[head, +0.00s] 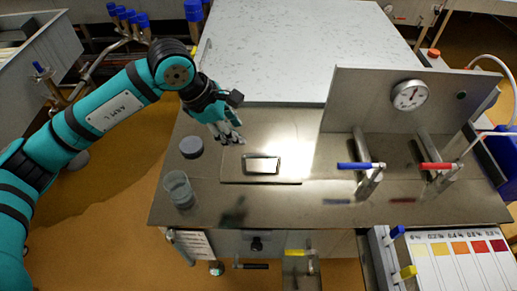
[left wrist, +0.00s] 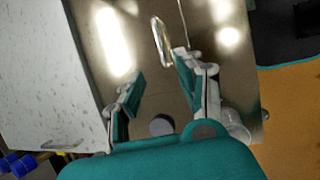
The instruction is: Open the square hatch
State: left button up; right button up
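The square hatch (head: 292,174) is a flat metal panel set in the steel worktop, and it lies shut and flush. Its rectangular metal handle (head: 262,165) stands near the panel's front edge and shows as a bright loop in the left wrist view (left wrist: 161,42). My left gripper (head: 233,138) is just behind and left of the handle, above the panel. In the left wrist view its two fingers (left wrist: 158,90) are spread apart with nothing between them. The handle lies beyond the fingertips, near the right finger. My right gripper is not in view.
A dark round lid (head: 192,147) and a clear glass beaker (head: 179,189) stand left of the hatch. At right are a gauge panel (head: 350,95), a blue-handled valve (head: 360,166) and a red-handled valve (head: 437,166). A pale speckled surface (head: 290,40) lies behind.

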aim_at(260, 155)
pick_arm(q)
jog(key=p+x, duration=0.1)
jog(key=x, duration=1.1)
jog(key=shift+d+p, duration=0.15)
jog(key=shift+p, duration=0.15)
jog(key=shift+w+d+f, duration=0.15)
jog(key=shift+d+f, duration=0.05)
jog(key=shift+f, duration=0.35)
jog(key=c, duration=0.3)
grip_shut()
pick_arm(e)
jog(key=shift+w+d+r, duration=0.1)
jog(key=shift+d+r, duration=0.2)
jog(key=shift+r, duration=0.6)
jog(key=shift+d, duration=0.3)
